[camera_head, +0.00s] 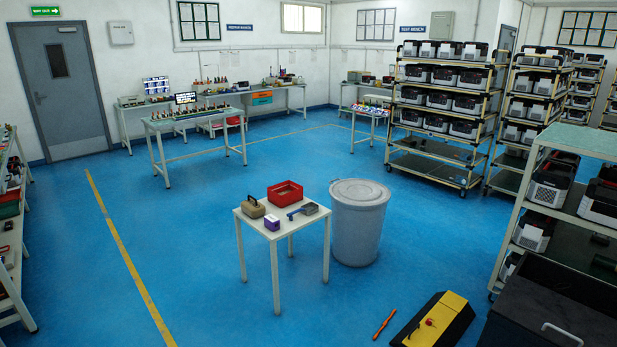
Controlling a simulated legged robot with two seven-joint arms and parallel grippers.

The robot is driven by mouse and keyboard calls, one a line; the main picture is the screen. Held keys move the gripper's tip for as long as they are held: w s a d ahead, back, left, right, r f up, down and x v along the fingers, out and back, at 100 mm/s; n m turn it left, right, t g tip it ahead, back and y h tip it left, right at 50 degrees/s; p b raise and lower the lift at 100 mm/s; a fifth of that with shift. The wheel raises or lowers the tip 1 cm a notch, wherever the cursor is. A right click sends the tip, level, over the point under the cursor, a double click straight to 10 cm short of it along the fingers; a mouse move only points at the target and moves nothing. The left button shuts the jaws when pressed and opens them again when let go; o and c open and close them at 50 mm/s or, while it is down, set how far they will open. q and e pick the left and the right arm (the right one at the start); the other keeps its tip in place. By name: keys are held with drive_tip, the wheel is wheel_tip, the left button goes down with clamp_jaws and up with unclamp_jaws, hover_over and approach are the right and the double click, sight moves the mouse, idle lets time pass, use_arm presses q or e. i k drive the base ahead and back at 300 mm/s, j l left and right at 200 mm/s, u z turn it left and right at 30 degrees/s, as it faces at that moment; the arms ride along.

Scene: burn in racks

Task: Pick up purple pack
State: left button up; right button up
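The purple pack (272,222) is a small purple box with a pale top. It sits near the front edge of a small white table (291,229) in the middle of the room. A beige case with a dark handle (252,207) stands to its left, and a red open bin (285,194) is behind it. A grey item with a handle (304,210) lies to its right, apart from the pack. Neither of my grippers shows in the head view.
A grey lidded bin (358,222) stands right of the table. A black and yellow toolbox (434,322) and an orange tool (384,324) lie on the floor at front right. Loaded racks (438,152) line the right. Blue floor left of the table is clear.

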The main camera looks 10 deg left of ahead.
sight(271, 222)
drive_tip(key=i+j+u, duration=0.5)
drive_tip(key=i+u, duration=0.75)
drive_tip(key=i+z, duration=0.15)
drive_tip(key=i, duration=0.9)
drive_tip(key=i+j+z, duration=0.1)
drive_tip(key=i, duration=1)
drive_tip(key=i+z, duration=0.4)
drive_tip(key=i+j+z, duration=0.15)
drive_tip(key=i+z, duration=0.3)
drive_tip(key=i+j+z, duration=0.4)
drive_tip(key=i, duration=0.15)
drive_tip(key=l, duration=0.1)
